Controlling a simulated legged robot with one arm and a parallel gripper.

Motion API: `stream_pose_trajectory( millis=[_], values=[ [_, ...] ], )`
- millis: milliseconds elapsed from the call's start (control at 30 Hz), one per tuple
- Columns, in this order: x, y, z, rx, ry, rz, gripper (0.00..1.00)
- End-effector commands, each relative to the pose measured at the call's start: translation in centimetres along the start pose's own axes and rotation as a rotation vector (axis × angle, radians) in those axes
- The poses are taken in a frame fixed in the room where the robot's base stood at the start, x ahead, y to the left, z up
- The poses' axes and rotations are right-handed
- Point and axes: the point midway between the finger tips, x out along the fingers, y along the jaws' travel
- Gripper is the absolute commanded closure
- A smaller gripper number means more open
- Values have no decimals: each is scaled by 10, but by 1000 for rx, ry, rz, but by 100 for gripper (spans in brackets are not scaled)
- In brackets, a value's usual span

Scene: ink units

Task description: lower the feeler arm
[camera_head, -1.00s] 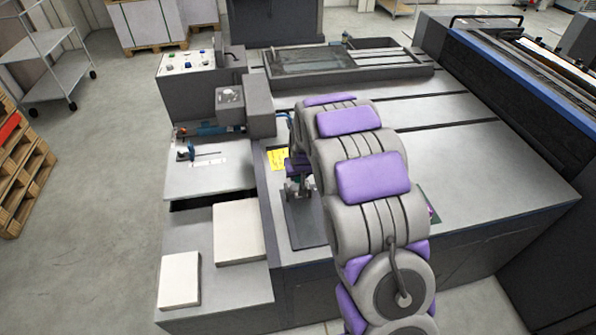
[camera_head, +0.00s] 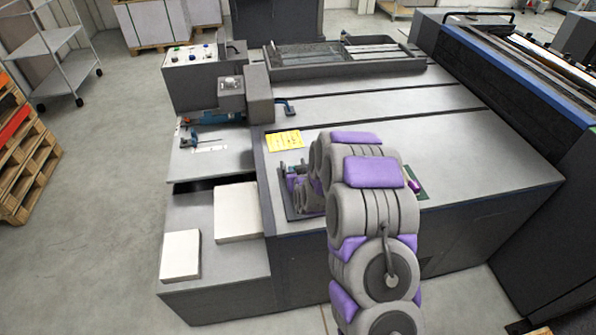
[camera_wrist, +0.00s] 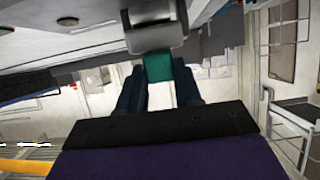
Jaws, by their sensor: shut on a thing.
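In the wrist view, the fingers of my gripper (camera_wrist: 160,92) are shut on a small teal piece (camera_wrist: 158,67). The teal piece meets a grey rounded part (camera_wrist: 155,25) above it. In the head view my gripper is low over a dark plate (camera_head: 290,213) at the machine's near edge, mostly hidden by my arm. The small fixture on that plate is also largely hidden. A blue arm with a dark foot (camera_head: 289,109) sticks out beside a grey block farther back, apart from my gripper. I cannot tell which part is the feeler arm.
A yellow label (camera_head: 284,140) lies behind the plate. A purple knob (camera_head: 415,186) shows right of my arm. White paper stacks (camera_head: 238,211) stand at the left on a lower shelf. The grey machine top (camera_head: 460,150) is clear on the right.

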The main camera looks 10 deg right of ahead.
Motion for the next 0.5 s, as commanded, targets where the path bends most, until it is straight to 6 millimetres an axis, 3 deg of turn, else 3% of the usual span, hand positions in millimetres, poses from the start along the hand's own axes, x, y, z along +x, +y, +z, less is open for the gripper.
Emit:
stream_pose_trajectory(
  millis=[500],
  values=[
    [0,0,29,-1,0,-1,100]
  ],
)
